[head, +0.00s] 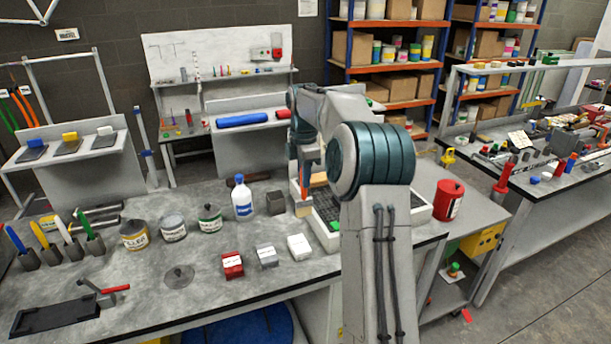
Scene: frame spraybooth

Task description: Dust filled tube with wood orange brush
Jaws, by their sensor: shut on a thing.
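My gripper (303,178) points down over the back right of the near bench, partly hidden behind my own arm. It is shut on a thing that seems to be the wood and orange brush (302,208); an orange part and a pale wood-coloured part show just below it. Its bristles cannot be made out. Several grey tubes (98,213) lie on a holder at the bench's back left. I cannot tell which tube is the filled one, or whether the brush touches anything.
On the near bench (140,290) stand filler tins (134,235), a white and blue bottle (242,198), small boxes (232,265) and a grey tray (328,205). A red can (448,200) stands on the cart at right. The bench's front middle is mostly clear.

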